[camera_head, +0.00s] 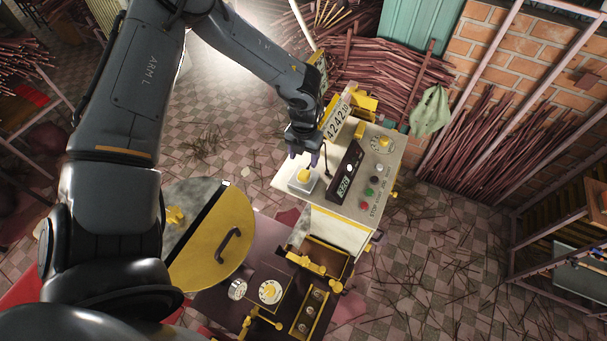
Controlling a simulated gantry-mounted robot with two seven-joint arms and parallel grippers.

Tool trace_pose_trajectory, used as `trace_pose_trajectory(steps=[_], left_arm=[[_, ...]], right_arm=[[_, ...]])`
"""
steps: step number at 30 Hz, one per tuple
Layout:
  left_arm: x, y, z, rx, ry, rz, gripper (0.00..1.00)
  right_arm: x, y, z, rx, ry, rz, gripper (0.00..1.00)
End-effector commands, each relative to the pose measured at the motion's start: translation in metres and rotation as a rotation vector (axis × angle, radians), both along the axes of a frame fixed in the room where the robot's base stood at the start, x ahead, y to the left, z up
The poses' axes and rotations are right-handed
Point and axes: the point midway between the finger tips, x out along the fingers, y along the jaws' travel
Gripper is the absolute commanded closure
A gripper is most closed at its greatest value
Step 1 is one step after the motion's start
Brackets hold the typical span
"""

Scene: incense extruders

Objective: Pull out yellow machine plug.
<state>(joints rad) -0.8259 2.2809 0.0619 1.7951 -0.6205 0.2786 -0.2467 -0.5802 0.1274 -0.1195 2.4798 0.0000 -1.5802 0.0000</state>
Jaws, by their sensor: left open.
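The machine (330,222) is a cream and yellow console in the middle of the head view. A small yellow plug-like piece (304,175) sits on a pale square base (303,186) at the left of its top. Nothing shows between the fingers. I cannot tell whether the fingertips touch the piece. My right gripper is out of the picture.
A black display (343,175), a dark lever (326,160), colored buttons (365,206) and a dial (383,144) stand right of the yellow piece. A round yellow lid with a handle (228,245) lies lower left. Bundled sticks (480,150) line the brick wall.

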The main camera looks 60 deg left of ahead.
Motion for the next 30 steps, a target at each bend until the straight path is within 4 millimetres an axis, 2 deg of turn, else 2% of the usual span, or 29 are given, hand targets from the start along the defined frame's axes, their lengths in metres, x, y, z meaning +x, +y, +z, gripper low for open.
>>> trace_pose_trajectory(steps=[8, 19, 24, 30], left_arm=[[0.0, 0.0, -0.011, -0.001, -0.001, 0.001, 0.36], [-0.001, 0.0, -0.053, 0.001, 0.002, 0.001, 0.36], [0.0, 0.0, -0.073, 0.0, -0.003, 0.001, 0.36], [0.0, 0.0, -0.087, -0.001, -0.001, 0.001, 0.36]], right_arm=[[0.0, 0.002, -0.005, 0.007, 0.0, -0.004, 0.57], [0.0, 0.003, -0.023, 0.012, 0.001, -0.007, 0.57], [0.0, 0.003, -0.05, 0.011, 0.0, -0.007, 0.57], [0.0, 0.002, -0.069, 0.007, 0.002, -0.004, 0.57]])
